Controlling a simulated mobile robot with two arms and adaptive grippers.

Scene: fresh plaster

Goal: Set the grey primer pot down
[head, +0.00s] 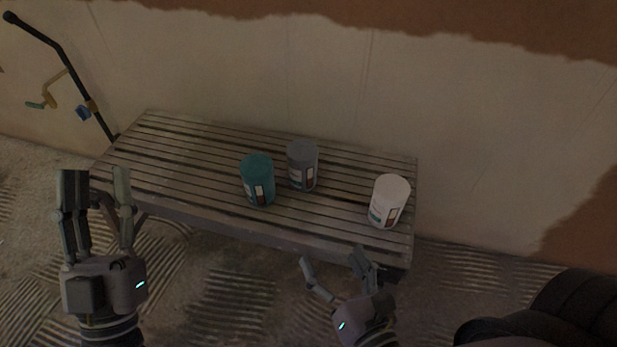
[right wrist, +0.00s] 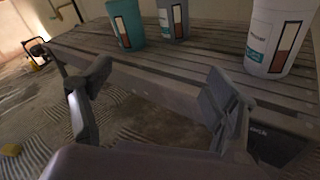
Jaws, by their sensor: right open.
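The grey primer pot (head: 303,166) stands upright on the slatted bench (head: 190,150), just right of and slightly behind the teal pot (head: 257,180). In the right wrist view the grey pot (right wrist: 172,18) is partly cut off by the top edge. My right gripper (head: 335,268) is open and empty in front of the bench's front edge, apart from all the pots. Its spread fingers (right wrist: 158,95) show in the right wrist view with nothing between them. My left gripper (head: 97,188) is open and empty, fingers up, at the bench's front left end.
A white pot (head: 389,202) stands near the bench's right end. The left half of the bench top is bare. A plastered wall (head: 330,80) rises behind the bench. A black pole-like tool (head: 62,60) leans at the left. The floor (head: 235,300) is ridged.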

